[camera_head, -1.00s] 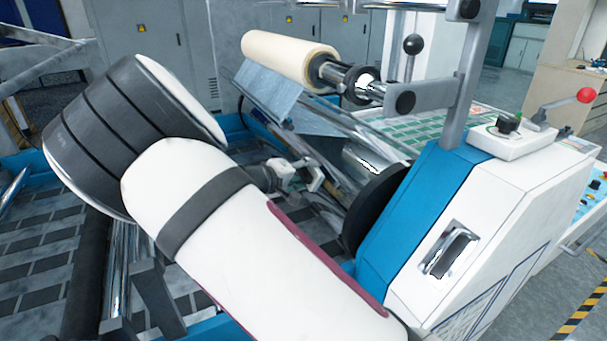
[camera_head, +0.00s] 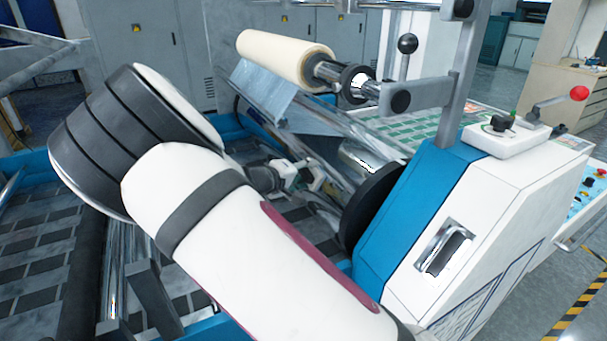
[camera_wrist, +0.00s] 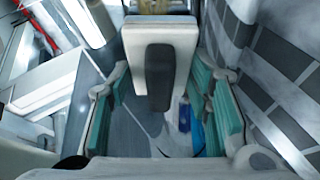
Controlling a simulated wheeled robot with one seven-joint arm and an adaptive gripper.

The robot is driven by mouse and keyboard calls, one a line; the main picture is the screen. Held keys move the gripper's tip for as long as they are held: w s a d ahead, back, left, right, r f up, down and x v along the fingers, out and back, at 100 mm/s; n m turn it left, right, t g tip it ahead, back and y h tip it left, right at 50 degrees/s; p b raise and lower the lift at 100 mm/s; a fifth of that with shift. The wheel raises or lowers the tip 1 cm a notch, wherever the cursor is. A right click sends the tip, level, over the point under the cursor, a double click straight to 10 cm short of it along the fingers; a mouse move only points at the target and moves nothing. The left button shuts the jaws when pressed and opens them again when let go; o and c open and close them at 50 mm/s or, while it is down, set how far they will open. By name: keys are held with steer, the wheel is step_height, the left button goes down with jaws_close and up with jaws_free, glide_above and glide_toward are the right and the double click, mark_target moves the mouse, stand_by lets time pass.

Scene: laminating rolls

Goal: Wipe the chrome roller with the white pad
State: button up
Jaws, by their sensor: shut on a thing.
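The chrome roller (camera_head: 368,160) shows in the head view as a shiny cylinder running up-left from a black disc; a bright metal cylinder at the upper left of the wrist view (camera_wrist: 84,20) looks like it. My gripper (camera_head: 312,180) is low beside the roller, partly hidden by my arm. In the wrist view my gripper (camera_wrist: 160,95) has teal-lined fingers on both sides of a white block with a dark grey middle, which looks like the white pad (camera_wrist: 133,48). It is shut on that pad. Whether the pad touches the roller I cannot tell.
A cream film roll (camera_head: 282,58) sits on a shaft above the roller, with clear film hanging below. The black disc (camera_head: 372,208) and blue-white machine housing (camera_head: 480,215) stand close on the right. A lever with a black knob (camera_head: 407,44) rises behind.

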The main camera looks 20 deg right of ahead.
mark_target(339, 196)
steer(key=shift+s+d+r+p, duration=0.1)
steer(key=shift+s+d+p, duration=0.05)
steer(key=shift+s+p, duration=0.6)
steer(key=shift+s+d+p, duration=0.1)
steer(key=shift+s+p, duration=0.55)
steer(key=shift+s, duration=0.05)
steer(key=shift+s+d+p, duration=0.3)
steer(key=shift+s+p, duration=0.75)
steer(key=shift+p, duration=0.05)
steer(key=shift+s+d+p, duration=0.35)
steer(key=shift+s+p, duration=0.75)
steer(key=shift+s+d+p, duration=0.3)
steer(key=shift+s+p, duration=0.75)
steer(key=shift+p, duration=0.05)
steer(key=shift+s+f, duration=0.1)
steer(key=shift+f, duration=0.1)
steer(key=shift+s+d+r+p, duration=0.1)
steer(key=shift+s+d+p, duration=0.05)
steer(key=shift+s+p, duration=0.6)
steer(key=shift+s, duration=0.6)
